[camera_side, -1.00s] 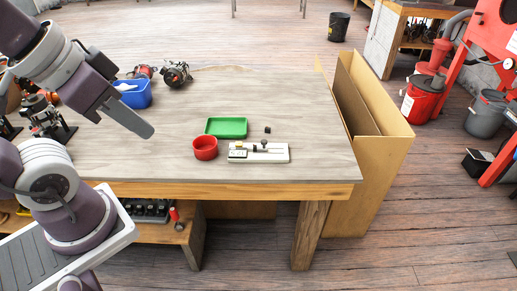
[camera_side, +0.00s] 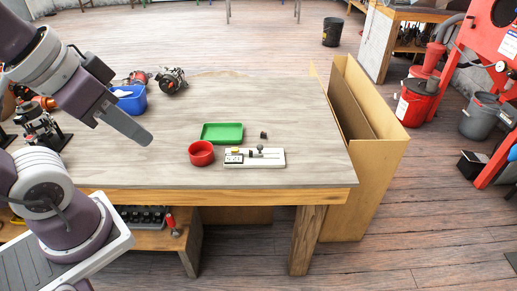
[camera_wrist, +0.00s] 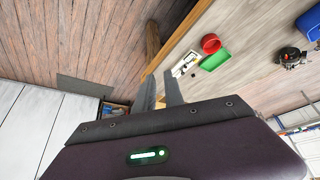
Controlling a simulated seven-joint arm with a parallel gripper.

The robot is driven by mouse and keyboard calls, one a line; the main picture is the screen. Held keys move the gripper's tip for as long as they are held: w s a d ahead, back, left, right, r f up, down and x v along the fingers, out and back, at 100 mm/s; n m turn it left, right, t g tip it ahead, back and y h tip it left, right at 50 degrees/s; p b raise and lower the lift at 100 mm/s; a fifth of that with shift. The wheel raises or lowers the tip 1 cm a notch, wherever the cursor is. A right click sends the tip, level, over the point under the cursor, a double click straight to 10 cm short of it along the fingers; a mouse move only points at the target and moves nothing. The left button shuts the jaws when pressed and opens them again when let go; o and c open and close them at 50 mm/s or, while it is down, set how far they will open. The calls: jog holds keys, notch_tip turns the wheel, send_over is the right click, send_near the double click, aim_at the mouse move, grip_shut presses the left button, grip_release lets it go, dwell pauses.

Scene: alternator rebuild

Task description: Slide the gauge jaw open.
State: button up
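The gauge (camera_side: 270,160) is a pale flat base near the table's front right, with a small display at its left end and a thin rail. A dark upright knob (camera_side: 260,148) stands on the rail. The jaw and any gap at it are too small to tell. The gauge also shows small in the wrist view (camera_wrist: 186,63). My gripper (camera_side: 148,138) hangs above the table, well left of the gauge and touching nothing. In the wrist view my gripper's two fingers (camera_wrist: 160,88) stand apart with nothing between them.
A red round bowl (camera_side: 201,153) stands just left of the gauge, with a green tray (camera_side: 222,133) behind. A small dark block (camera_side: 264,135) lies behind the gauge. A blue bin (camera_side: 131,99) and an alternator (camera_side: 172,80) sit farther back left. The table's right side is clear.

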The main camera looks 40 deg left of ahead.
jog(key=o, duration=0.5)
jog(key=w, duration=0.2)
jog(key=w+r+n, duration=0.1)
jog(key=w, duration=0.2)
jog(key=w+r+n+g, duration=0.1)
jog(key=w, duration=0.2)
jog(key=shift+a+r, duration=0.2)
jog(key=shift+a, duration=0.1)
jog(key=shift+c, duration=0.2)
jog(key=n+g, duration=0.4)
jog(key=n, duration=0.5)
send_over(260, 146)
jog(key=s, duration=0.1)
notch_tip(260, 146, down, 20)
jog(key=shift+g, duration=0.3)
jog(key=f, duration=0.7)
jog(key=w+f, duration=0.1)
jog(key=f, duration=0.3)
jog(key=shift+a+f, duration=0.1)
jog(key=shift+f, duration=0.2)
grip_shut()
jog(key=shift+w, duration=0.1)
